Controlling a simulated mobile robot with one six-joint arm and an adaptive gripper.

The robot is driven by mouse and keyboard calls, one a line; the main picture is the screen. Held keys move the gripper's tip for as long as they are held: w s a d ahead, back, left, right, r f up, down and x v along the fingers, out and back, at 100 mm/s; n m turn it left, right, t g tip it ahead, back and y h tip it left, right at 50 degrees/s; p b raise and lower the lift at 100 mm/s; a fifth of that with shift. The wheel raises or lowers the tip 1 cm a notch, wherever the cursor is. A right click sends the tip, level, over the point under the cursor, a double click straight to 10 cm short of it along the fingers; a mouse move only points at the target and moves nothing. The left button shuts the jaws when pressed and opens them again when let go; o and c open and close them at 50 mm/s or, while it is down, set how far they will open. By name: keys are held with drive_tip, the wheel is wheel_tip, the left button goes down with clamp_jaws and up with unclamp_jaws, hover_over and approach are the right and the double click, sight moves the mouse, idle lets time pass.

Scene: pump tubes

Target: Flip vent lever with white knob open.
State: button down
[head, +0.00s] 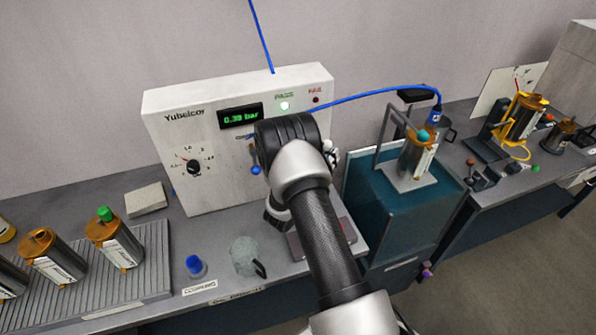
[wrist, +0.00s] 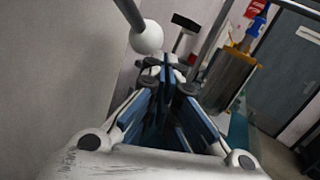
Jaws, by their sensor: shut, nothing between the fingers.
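The white knob (wrist: 146,38) is a round ball on a grey lever rod (wrist: 128,12) in the upper part of the wrist view. My gripper (wrist: 169,72) is shut and empty, its fingertips just below and to the right of the knob in that view. I cannot tell whether they touch it. In the head view my arm hides most of the gripper and the lever, against the right side of the white Yubelcor tester (head: 222,165). The tester's display (head: 241,116) reads 0.39 bar and its PASS light (head: 284,105) glows green.
A lever with a blue knob (head: 256,170) is on the tester's front, left of my arm. A blue hose (head: 365,95) runs to a canister (head: 417,150) over the teal tank (head: 372,220) at right. Several canisters stand on the ribbed rack (head: 155,255) at left.

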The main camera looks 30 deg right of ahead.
drive_tip(key=shift+s+d+r, duration=0.15)
drive_tip(key=shift+d+r, duration=0.5)
drive_tip(key=shift+r, duration=0.15)
idle(0.9)
drive_tip(key=v, duration=1.2)
